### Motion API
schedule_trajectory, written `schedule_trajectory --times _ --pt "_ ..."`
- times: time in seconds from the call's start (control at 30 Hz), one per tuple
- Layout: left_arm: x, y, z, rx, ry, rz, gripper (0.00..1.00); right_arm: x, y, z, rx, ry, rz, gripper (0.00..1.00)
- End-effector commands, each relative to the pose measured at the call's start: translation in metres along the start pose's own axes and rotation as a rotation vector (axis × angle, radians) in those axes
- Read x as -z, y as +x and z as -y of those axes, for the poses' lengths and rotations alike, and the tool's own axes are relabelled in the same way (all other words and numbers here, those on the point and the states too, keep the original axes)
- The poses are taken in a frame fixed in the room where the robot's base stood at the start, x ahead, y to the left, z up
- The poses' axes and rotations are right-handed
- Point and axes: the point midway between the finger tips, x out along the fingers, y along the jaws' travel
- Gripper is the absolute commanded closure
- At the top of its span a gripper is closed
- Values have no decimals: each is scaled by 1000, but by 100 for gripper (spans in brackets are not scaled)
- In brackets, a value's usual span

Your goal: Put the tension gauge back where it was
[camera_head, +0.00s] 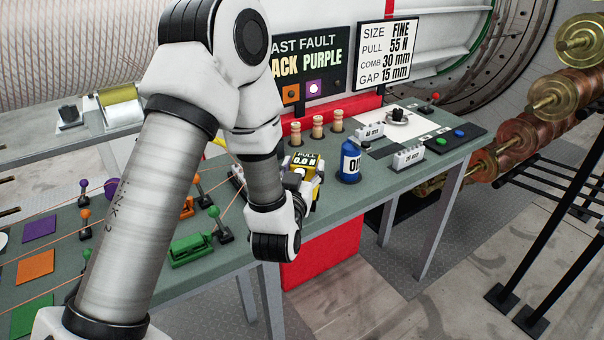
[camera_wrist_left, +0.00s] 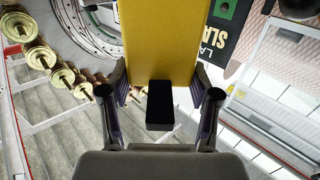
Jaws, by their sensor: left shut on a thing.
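The tension gauge (camera_head: 304,161) is a yellow device with a display reading "PULL 0.0 N". In the head view it is at the middle of the table, partly hidden by my left wrist. My left gripper (camera_head: 308,188) is shut on it. The gauge's yellow body (camera_wrist_left: 161,38) fills the top middle of the left wrist view, with a black block at its lower end. My left gripper's fingers (camera_wrist_left: 162,92) close on its two sides. I cannot tell whether the gauge touches the table. My right gripper is not in view.
A blue oil bottle (camera_head: 350,162) stands just right of the gauge on the green table (camera_head: 432,160). Several wooden pegs (camera_head: 318,127) stand behind. White comb blocks (camera_head: 408,158) are to the right. A green clamp-like device (camera_head: 191,249) and coloured guide posts are left.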

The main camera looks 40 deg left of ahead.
Motion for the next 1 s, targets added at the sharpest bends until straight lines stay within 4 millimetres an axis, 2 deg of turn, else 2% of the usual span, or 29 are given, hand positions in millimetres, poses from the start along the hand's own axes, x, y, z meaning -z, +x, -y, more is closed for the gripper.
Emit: schedule_trajectory --times 0.03,0.1,0.2,0.3,0.37,0.53,0.77,0.8,0.83,0.87,1.0 --pt "6 13 4 4 -5 -2 93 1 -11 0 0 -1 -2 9" --pt "4 32 9 5 -4 -2 93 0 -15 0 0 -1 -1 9" --pt "0 56 15 3 -2 -3 93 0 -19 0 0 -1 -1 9" --pt "-3 71 18 1 0 -3 93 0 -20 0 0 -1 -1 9" --pt "-9 75 19 0 1 -2 93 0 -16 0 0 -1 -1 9" --pt "-41 75 18 -1 2 -1 93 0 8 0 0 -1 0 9" --pt "-40 74 18 -1 1 0 93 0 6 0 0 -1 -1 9" --pt "-41 74 18 -1 1 1 28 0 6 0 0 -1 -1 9" --pt "-41 74 18 -1 1 1 17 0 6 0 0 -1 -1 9" --pt "-40 74 18 -1 1 1 13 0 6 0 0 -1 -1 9" --pt "-40 74 18 -1 1 1 13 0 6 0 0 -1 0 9"
